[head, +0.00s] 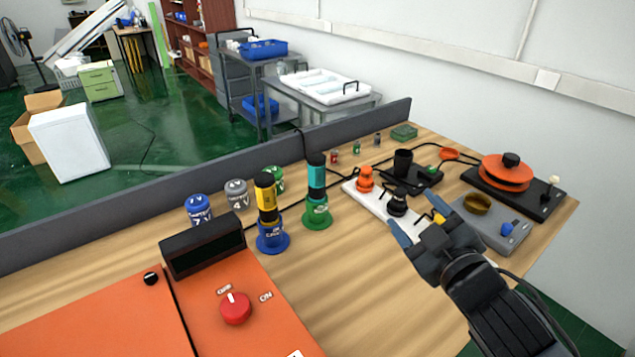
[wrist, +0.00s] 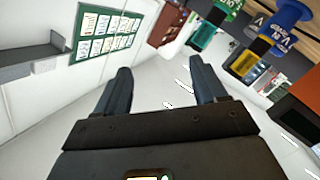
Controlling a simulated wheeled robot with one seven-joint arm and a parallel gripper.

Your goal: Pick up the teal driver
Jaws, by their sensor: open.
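The teal driver (head: 316,178) stands upright in a green round holder (head: 317,215) on the wooden table. It has a black top and a teal body. In the wrist view the teal driver (wrist: 203,36) shows at the top right, outside the space between my fingers, beside the green holder (wrist: 230,6). My gripper (head: 418,216) is open and empty, to the right of the driver and apart from it. In the wrist view the fingers (wrist: 160,68) are spread with nothing between them.
A yellow driver (head: 266,198) in a blue holder (head: 272,238) stands just left of the teal one. Small cans (head: 236,192) stand behind. An orange box with a red knob (head: 235,308) is at front left. A white base with orange and black knobs (head: 378,203) lies near my gripper.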

